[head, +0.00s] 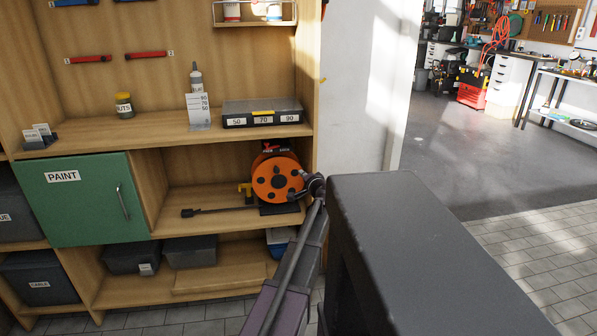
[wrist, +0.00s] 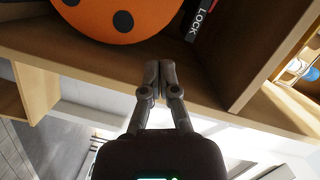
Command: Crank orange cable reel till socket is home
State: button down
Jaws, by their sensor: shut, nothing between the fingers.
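The orange cable reel (head: 271,183) stands upright on the middle shelf, on a dark base (head: 279,210). Its face has several dark round spots, and its lower part fills the top of the wrist view (wrist: 118,14). A dark socket (head: 188,213) lies on the shelf left of the reel, joined to a cable running toward it. I cannot make out the crank handle clearly.
A black sign reading LOCK (wrist: 204,17) is close beside the fingers. The cabinet's right side panel (head: 308,90) is near my arm. A green PAINT door (head: 85,205) is shut at left. Dark bins (head: 190,252) sit below; a black case (head: 262,110) is above.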

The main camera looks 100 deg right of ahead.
jog(key=shift+a, duration=0.4)
jog(key=shift+c, duration=2.4)
grip_release()
jog(key=m+g+h+b, duration=0.2)
jog(key=m+g+b, duration=0.25)
jog(key=m, duration=2.15)
send_near(277, 171)
jog(key=a, duration=0.2)
jog(key=shift+s+r+t, duration=0.1)
jog(key=shift+s+t, duration=0.2)
jog(key=shift+t, duration=0.15)
jog(key=shift+d, duration=0.1)
jog(key=d, duration=1.3)
jog(key=shift+w+d, duration=0.3)
jog(key=shift+w, duration=0.05)
jog(key=shift+c, duration=0.3)
